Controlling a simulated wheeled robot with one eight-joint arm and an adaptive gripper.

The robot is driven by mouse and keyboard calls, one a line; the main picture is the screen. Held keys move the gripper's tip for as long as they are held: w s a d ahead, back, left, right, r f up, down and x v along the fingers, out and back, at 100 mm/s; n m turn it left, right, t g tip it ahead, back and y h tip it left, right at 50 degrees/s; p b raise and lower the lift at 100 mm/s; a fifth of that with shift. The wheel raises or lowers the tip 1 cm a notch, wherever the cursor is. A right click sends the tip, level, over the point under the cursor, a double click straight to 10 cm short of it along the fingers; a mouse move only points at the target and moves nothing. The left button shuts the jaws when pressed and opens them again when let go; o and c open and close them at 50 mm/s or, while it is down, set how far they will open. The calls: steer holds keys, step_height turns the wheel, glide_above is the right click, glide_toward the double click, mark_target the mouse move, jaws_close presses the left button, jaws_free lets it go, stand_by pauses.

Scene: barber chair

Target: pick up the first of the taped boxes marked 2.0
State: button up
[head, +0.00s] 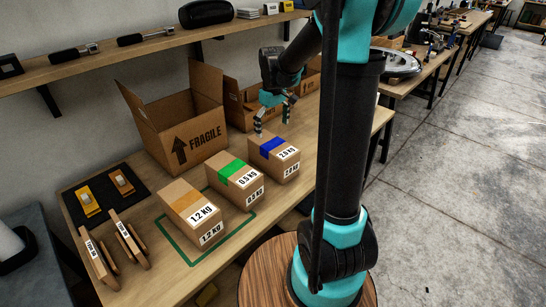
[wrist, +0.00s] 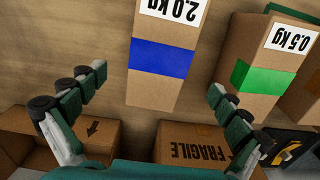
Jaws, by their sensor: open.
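The 2.0 kg box (head: 270,163) is a brown carton with blue tape across its top and white labels. It stands on the wooden workbench (head: 174,259), at the right end of a row of taped boxes. In the wrist view the 2.0 kg box (wrist: 152,93) lies upside down in the picture, between my fingers' sides. My gripper (head: 272,124) is open and empty, fingers pointing down, above and just behind the box. In the wrist view my gripper's fingers (wrist: 157,80) are spread wider than the box, and I see no contact.
A green-taped 0.5 kg box (head: 228,182) and an orange-taped 1.2 kg box (head: 185,217) stand left of it, near a green outline (head: 238,232). An open FRAGILE carton (head: 205,145) stands behind. A wall shelf (head: 130,50) runs above the bench.

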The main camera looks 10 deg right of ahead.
mark_target(273, 144)
steer(key=shift+f, duration=3.75)
steer(key=shift+s, duration=0.1)
steer(key=shift+c, duration=0.2)
steer(key=c, duration=1.8)
steer(key=shift+r, duration=0.1)
steer(key=shift+c, duration=0.2)
